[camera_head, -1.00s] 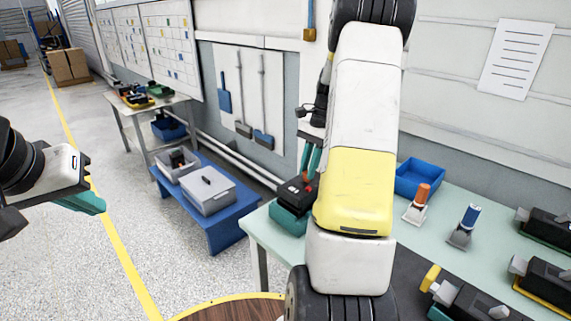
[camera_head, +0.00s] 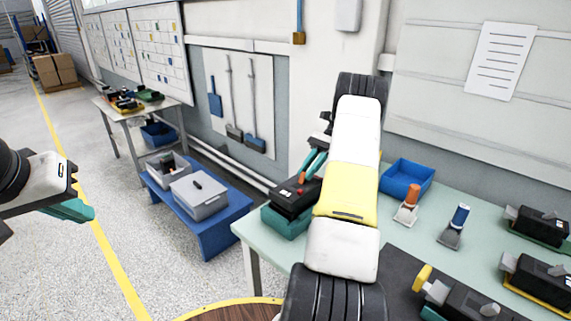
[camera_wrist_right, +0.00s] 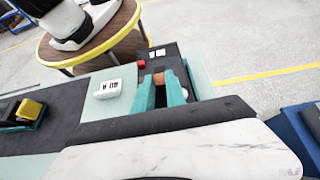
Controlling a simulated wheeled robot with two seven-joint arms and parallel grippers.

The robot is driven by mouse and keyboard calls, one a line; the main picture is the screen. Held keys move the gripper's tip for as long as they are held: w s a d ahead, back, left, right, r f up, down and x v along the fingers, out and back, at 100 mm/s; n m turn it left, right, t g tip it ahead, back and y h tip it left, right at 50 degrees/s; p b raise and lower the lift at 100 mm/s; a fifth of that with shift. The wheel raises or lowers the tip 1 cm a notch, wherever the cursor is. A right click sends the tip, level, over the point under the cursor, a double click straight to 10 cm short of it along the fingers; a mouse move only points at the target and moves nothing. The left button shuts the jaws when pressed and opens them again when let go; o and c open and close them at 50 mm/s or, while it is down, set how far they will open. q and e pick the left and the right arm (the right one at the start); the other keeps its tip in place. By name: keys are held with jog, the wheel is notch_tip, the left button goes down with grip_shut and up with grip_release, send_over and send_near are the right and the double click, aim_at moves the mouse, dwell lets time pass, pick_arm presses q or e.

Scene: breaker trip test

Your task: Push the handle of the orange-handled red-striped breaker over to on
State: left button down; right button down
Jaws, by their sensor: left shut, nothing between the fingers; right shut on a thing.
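The breaker (camera_head: 288,195) is a black box on a teal base at the table's left end, with an orange handle and a small red mark on top. My right gripper (camera_head: 308,175) reaches down to it, its teal fingers partly hidden by my arm. In the right wrist view, the fingers (camera_wrist_right: 160,92) are shut around the orange handle (camera_wrist_right: 171,81), above the black breaker body (camera_wrist_right: 165,60). A red part and white labels show beside it. The handle's exact tilt is hard to tell. My left gripper (camera_head: 78,210) is shut and empty, off to the left over the floor.
An orange-topped piece (camera_head: 407,208), a blue-topped piece (camera_head: 455,226) and a blue bin (camera_head: 406,178) stand on the table right of my arm. Several other black breakers (camera_head: 540,224) are farther right. A blue bench (camera_head: 228,232) with grey boxes stands left of the table.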

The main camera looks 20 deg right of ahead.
dwell(0.5)
jog(key=c, duration=1.4)
grip_release()
jog(key=shift+o, duration=0.2)
